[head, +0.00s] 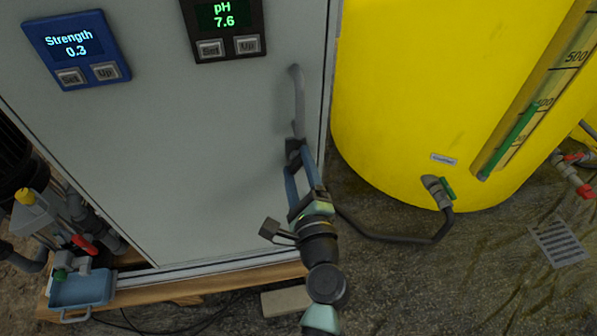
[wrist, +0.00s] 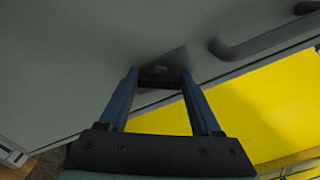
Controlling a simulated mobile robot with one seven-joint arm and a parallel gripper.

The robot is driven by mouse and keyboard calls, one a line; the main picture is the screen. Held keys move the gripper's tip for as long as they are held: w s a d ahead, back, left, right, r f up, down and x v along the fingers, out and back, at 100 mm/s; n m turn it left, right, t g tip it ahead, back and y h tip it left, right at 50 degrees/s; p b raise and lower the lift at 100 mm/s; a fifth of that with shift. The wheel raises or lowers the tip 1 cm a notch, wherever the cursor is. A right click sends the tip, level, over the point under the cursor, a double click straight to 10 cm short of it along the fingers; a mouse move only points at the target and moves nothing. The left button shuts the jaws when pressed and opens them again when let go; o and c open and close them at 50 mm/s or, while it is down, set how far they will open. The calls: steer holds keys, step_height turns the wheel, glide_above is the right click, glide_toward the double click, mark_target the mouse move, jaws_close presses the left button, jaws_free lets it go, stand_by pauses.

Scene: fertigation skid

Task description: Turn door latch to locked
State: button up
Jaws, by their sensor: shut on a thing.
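The grey cabinet door (head: 190,150) fills the left half of the head view. My gripper (head: 295,152) is at the door's right edge, just below the long grey door handle (head: 299,95). In the wrist view, my blue fingers (wrist: 160,78) are shut on the small dark door latch (wrist: 174,59), whose grey upper part shows past the fingertips. The handle (wrist: 262,41) is to the right of the latch there, apart from the fingers. Most of the latch is hidden by the fingers, so I cannot tell its exact angle or any lock marking.
A yellow tank (head: 420,90) stands right of the cabinet, with a valve and dark hose (head: 405,239) low in front. A blue Strength display (head: 77,48) and a black pH display (head: 223,25) are on the door. A blue tray (head: 82,288) is at lower left.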

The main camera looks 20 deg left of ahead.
steer(key=n+b, duration=0.2)
steer(key=n, duration=0.1)
steer(key=shift+f+n, duration=0.2)
steer(key=shift+n, duration=0.1)
steer(key=shift+n+b, duration=0.75)
steer(key=shift+n, duration=0.55)
steer(key=shift+r, duration=0.1)
steer(key=o, duration=1.4)
steer(key=p+v, duration=0.1)
steer(key=v, duration=1.2)
